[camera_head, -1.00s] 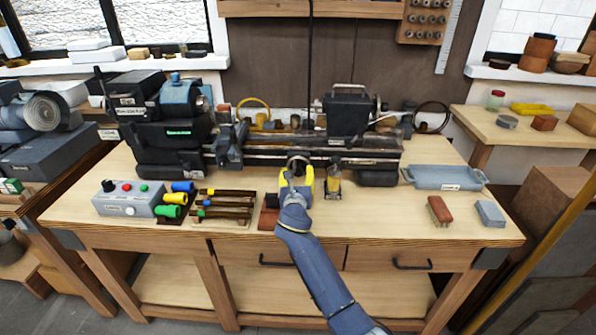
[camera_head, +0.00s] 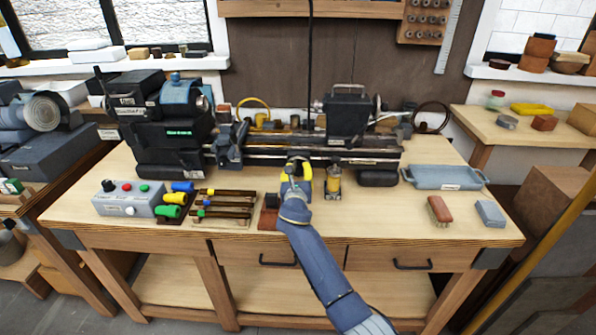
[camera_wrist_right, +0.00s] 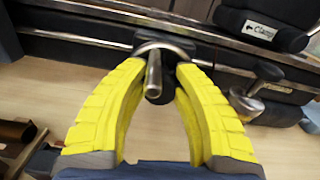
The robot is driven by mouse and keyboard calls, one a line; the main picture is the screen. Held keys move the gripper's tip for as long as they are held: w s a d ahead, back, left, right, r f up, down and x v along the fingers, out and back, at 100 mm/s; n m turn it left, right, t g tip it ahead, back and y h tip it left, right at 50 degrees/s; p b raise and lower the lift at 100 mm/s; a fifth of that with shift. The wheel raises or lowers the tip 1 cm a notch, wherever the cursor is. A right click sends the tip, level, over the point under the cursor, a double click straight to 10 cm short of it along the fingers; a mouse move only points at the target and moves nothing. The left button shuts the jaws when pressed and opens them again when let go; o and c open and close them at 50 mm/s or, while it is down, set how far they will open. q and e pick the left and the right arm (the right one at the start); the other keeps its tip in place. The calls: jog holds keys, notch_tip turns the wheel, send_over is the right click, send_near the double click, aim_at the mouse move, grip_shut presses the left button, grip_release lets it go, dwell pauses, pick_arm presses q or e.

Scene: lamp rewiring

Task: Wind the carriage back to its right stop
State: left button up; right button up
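The lathe stands along the back of the bench, its bed (camera_head: 275,154) running left to right. A dark block that looks like the carriage (camera_head: 229,146) sits at the bed's left end, beside the headstock. My right gripper (camera_head: 297,172) is at the front of the bed, its yellow fingers at a round handwheel (camera_head: 298,163). In the right wrist view my right gripper (camera_wrist_right: 162,68) has its fingers apart, with a metal crank handle (camera_wrist_right: 153,76) between the tips. The handle looks closer to the left finger; contact is unclear. My left gripper is out of view.
A tool tray (camera_head: 222,206) and a button box (camera_head: 130,199) are further left. A grey-blue tray (camera_head: 446,177) and a brush (camera_head: 439,210) are to the right.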

aim_at(299, 167)
grip_shut()
jog(key=shift+r+m, duration=0.15)
jog(key=shift+m, duration=1.25)
jog(key=shift+w+d+r+m, duration=0.1)
jog(key=shift+m, duration=2.1)
jog(key=shift+o, duration=1.3)
grip_release()
jog(key=shift+d, duration=0.1)
jog(key=o, duration=0.4)
jog(key=shift+f, duration=0.2)
jog(key=shift+r, duration=5.05)
